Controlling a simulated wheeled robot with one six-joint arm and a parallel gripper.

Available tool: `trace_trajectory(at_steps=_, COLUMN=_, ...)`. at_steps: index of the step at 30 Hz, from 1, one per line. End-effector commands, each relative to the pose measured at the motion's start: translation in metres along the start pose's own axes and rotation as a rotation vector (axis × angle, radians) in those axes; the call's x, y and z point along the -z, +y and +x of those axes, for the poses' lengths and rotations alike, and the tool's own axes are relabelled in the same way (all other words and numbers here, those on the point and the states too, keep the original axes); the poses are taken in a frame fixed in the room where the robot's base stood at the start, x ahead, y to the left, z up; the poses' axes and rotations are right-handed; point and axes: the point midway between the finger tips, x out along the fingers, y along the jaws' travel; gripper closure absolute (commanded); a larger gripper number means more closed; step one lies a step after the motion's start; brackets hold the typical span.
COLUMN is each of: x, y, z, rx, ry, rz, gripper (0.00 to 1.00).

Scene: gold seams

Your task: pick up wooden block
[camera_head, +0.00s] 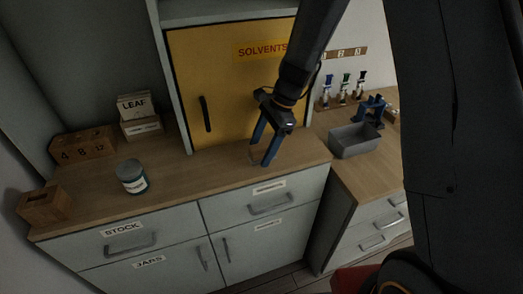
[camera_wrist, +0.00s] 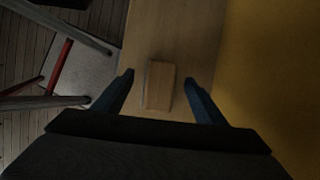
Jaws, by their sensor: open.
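A small wooden block (camera_wrist: 159,85) lies on the wooden counter (camera_wrist: 172,35) in the wrist view, between the two blue fingers of my gripper (camera_wrist: 158,78). Gaps show on both sides of it, so neither finger touches it. In the head view my gripper (camera_head: 260,154) points down at the counter in front of the yellow SOLVENTS cabinet, open and empty. The block is hard to make out there, being close to the fingers and nearly the counter's colour.
The yellow cabinet door (camera_head: 225,85) stands close behind my gripper. A grey tray (camera_head: 354,140) is to the right. The counter between jar and gripper is clear.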

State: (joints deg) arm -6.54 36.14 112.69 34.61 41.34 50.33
Motion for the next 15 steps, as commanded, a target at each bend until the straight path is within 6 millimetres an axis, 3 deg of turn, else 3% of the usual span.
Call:
trace_trajectory(at_steps=7, x=0.0001, y=-0.0004, z=0.0011, rx=0.001, ry=0.000, rz=-0.001, gripper=0.37)
trace_trajectory(at_steps=15, x=0.0001, y=-0.0003, z=0.0009, rx=0.001, ry=0.000, rz=-0.001, gripper=0.80)
